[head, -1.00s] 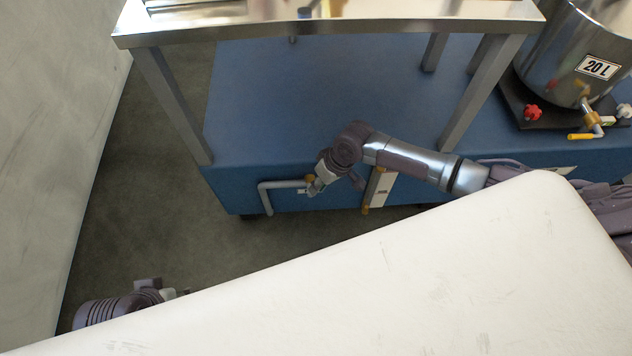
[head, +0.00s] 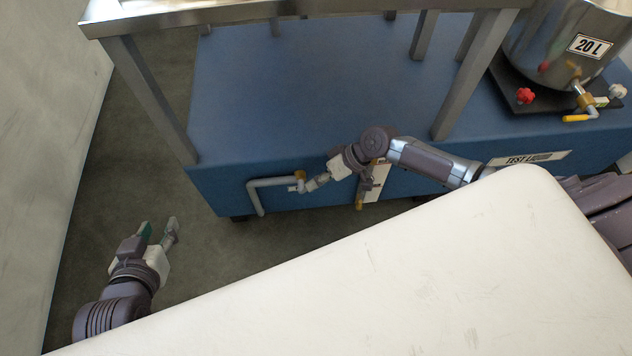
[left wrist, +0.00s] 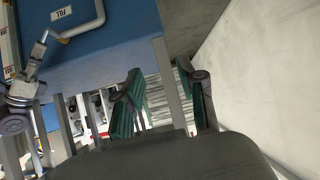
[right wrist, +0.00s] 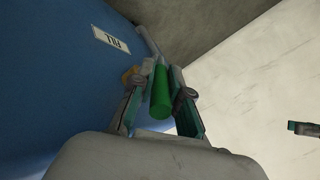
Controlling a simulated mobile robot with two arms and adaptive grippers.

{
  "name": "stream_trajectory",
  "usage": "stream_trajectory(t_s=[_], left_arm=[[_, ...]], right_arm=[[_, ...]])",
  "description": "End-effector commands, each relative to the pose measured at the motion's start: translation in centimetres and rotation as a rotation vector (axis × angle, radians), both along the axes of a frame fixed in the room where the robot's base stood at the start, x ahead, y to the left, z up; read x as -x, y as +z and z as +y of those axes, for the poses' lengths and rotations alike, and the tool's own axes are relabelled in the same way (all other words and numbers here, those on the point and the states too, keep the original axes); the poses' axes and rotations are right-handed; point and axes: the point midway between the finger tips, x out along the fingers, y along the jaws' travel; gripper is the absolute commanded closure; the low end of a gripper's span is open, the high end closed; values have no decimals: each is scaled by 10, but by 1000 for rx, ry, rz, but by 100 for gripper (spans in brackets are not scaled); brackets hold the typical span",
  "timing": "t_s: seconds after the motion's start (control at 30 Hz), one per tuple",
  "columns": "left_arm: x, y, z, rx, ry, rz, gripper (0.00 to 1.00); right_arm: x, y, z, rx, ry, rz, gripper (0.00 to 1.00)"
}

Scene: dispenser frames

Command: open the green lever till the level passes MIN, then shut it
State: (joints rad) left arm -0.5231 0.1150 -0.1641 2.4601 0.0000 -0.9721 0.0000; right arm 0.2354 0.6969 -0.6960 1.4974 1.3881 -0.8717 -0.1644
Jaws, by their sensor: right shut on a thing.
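The green lever (right wrist: 160,92) lies between the fingers of my right gripper (right wrist: 160,100), which is shut on it. In the head view my right gripper (head: 310,184) is at the brass valve (head: 300,178) on the grey pipe (head: 268,182), and the lever itself is hidden. The sight gauge (head: 376,182) stands right of the valve, partly behind my right arm; its level and MIN mark cannot be read. My left gripper (head: 160,229) is open and empty over the floor, apart from the blue cabinet; its spread fingers also show in the left wrist view (left wrist: 160,95).
The blue cabinet (head: 270,100) carries a steel frame (head: 150,100). A steel 20 L pot (head: 545,45) with its own tap (head: 580,118) stands at right. A FILL label (right wrist: 111,39) is beside the valve. A pale wall (head: 45,100) is at left, with clear floor between.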

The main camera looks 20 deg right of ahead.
Motion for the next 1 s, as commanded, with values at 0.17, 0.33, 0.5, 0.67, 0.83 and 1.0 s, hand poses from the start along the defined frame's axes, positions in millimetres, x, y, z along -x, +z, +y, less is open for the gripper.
stream_trajectory(t_s=[0.17, 0.33, 0.5, 0.67, 0.83, 1.0], left_arm=[[-7, 7, -3, 13, -4, -52, 60], [-8, 8, -4, 14, -5, -60, 60], [-8, 8, -4, 14, -5, -59, 60], [-8, 8, -3, 13, -5, -58, 60], [-8, 8, -3, 14, -4, -57, 60], [-8, 9, -3, 14, -4, -59, 60]], right_arm=[[-1, 0, -1, -11, -3, -6, 100], [-1, 0, -1, -12, -3, -7, 100], [-1, 0, -1, -12, -3, -7, 100], [-1, 0, -1, -12, -2, -6, 66], [0, 0, -1, -12, -1, -4, 59], [0, 0, -1, -12, -1, -4, 59]])
